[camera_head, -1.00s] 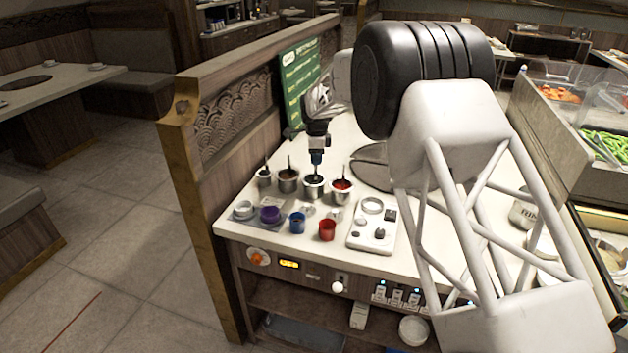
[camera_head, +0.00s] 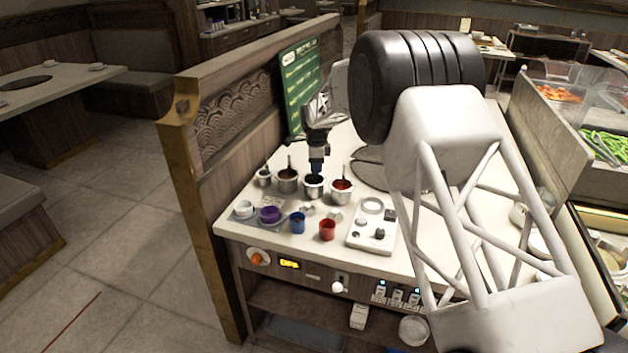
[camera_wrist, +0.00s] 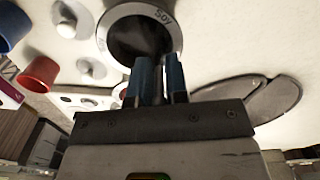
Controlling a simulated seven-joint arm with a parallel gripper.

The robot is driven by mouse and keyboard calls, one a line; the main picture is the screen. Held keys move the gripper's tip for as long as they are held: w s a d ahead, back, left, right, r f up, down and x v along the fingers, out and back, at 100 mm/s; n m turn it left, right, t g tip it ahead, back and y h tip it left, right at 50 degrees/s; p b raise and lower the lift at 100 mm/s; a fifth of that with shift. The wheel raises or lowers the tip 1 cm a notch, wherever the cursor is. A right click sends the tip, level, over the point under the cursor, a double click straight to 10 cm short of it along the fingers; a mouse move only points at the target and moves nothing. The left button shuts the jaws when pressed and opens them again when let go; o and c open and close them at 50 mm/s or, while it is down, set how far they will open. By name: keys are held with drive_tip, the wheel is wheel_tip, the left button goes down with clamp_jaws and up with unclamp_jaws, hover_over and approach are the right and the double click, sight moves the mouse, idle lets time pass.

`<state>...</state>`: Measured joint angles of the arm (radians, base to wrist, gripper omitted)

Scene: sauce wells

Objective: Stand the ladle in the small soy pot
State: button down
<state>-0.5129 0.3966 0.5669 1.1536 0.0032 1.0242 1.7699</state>
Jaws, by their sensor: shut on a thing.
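My gripper (camera_head: 316,172) is directly above a steel pot (camera_head: 314,190), the third from the left in the row. The wrist view shows this pot (camera_wrist: 109,22) with "SOY" on its rim and dark contents, just beyond my blue fingertips (camera_wrist: 160,70). The gripper is shut on a thin dark handle between the fingers, taken to be the ladle's. The ladle's lower end and whether it touches the pot's bottom are hidden.
Other steel pots stand beside it: a small one (camera_head: 264,181), one with brown contents (camera_head: 287,184) and one with red contents (camera_head: 342,192). In front are purple (camera_head: 270,214), blue (camera_head: 297,224) and red cups (camera_head: 327,231). A white control panel (camera_head: 366,232) lies right.

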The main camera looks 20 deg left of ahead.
drive_tip(key=shift+f, duration=0.25)
idle(0.4)
drive_tip(key=shift+c, duration=2)
unclamp_jaws()
drive_tip(key=shift+r, duration=0.15)
drive_tip(key=shift+r, duration=4.4)
